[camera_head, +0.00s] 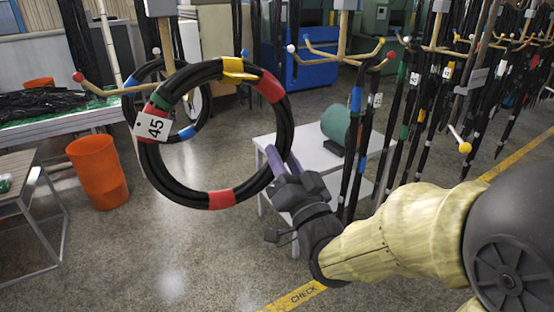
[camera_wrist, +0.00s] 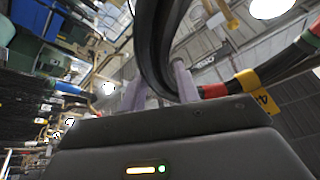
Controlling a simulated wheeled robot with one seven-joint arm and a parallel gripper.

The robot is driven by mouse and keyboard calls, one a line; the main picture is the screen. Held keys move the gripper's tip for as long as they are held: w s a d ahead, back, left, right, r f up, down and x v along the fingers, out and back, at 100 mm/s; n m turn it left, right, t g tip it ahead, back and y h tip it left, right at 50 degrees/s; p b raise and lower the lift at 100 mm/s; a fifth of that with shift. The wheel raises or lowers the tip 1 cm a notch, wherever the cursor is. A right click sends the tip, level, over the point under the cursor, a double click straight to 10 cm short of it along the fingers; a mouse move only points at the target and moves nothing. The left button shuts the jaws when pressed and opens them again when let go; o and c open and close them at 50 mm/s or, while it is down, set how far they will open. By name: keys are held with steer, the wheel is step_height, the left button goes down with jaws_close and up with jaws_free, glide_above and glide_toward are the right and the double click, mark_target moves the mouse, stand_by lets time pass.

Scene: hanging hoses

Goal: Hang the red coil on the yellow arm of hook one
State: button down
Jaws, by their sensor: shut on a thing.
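The red coil (camera_head: 222,198), a black hose ring with red bands, one yellow band and a green band, is held up in front of the left rack. Its white tag reads 45. My gripper (camera_head: 281,156) is shut on its lower right side; the ring also crosses between the fingers in the wrist view (camera_wrist: 158,55). The leftmost hook (camera_head: 105,92), probably hook one, shows a red-tipped arm at left, a white tip and a blue tip. I cannot make out its yellow arm; the coil covers part of that hook. The coil appears in front of it, apart from it.
Another black coil (camera_head: 187,132) with blue bands hangs behind the red coil. An orange bin (camera_head: 98,172) and a table (camera_head: 20,207) stand left. A white table (camera_head: 310,152) with a green roll is behind my gripper. Several hooks with hanging hoses (camera_head: 400,120) line the right.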

steer(key=shift+s+a+r, duration=0.45)
steer(key=shift+s+r, duration=0.05)
steer(key=shift+r, duration=0.05)
